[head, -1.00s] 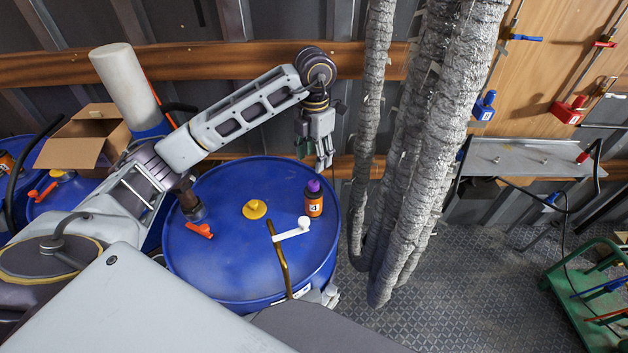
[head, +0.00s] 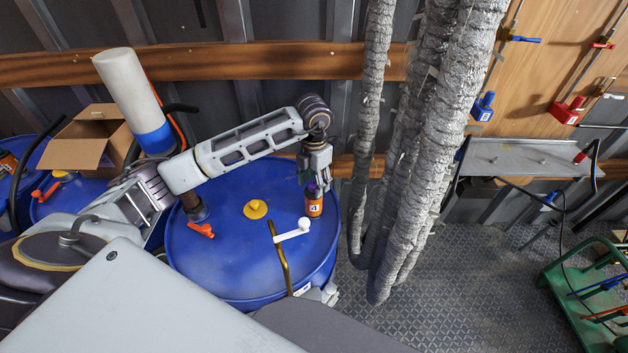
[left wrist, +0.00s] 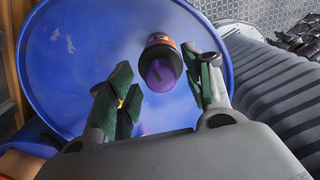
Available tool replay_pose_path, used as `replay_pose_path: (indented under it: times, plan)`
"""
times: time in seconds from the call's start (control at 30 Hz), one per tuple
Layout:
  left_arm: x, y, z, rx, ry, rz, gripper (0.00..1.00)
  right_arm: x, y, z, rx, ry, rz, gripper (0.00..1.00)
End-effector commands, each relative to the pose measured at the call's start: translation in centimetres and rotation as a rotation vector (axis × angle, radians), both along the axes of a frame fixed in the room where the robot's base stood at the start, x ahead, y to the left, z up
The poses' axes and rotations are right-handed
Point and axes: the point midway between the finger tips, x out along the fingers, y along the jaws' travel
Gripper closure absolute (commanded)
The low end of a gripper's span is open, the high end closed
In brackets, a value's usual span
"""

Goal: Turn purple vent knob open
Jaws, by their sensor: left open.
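The purple vent knob (left wrist: 160,72) tops a small orange and black fitting that stands on the blue drum. In the head view the orange body (head: 314,207) shows at the drum's right side, and the gripper partly hides the purple top. My left gripper (head: 316,185) points down right over it. In the left wrist view my left gripper (left wrist: 165,95) is open, with one green-padded finger on each side of the purple knob and gaps between. I cannot tell how deep the fingertips reach. My right gripper is not in view.
The blue drum (head: 220,265) also carries a yellow cap (head: 255,209), an orange-handled valve (head: 201,229) and a white lever (head: 293,231). Silver wrapped hoses (head: 425,150) hang close to the right of the gripper. A cardboard box (head: 75,152) stands at the left.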

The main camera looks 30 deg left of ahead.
Motion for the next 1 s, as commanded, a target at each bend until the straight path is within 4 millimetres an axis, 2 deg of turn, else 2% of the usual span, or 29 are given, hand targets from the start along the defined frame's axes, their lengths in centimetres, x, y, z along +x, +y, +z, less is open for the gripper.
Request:
replay_pose_path:
  times: [0.3,0.6,0.67,1.0]
  plan:
    - [0.01,-0.01,-0.12,0.0,0.0,0.0,0.51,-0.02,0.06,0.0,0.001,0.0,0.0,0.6]
    - [0.01,0.0,-0.1,0.0,-0.001,0.0,0.89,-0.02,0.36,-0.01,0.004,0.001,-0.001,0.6]
    - [0.01,0.0,-0.09,0.0,-0.001,0.0,0.95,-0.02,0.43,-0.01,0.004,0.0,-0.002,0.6]
    - [0.05,0.05,-0.15,0.0,-0.002,0.069,0.95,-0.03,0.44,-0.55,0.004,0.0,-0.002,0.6]
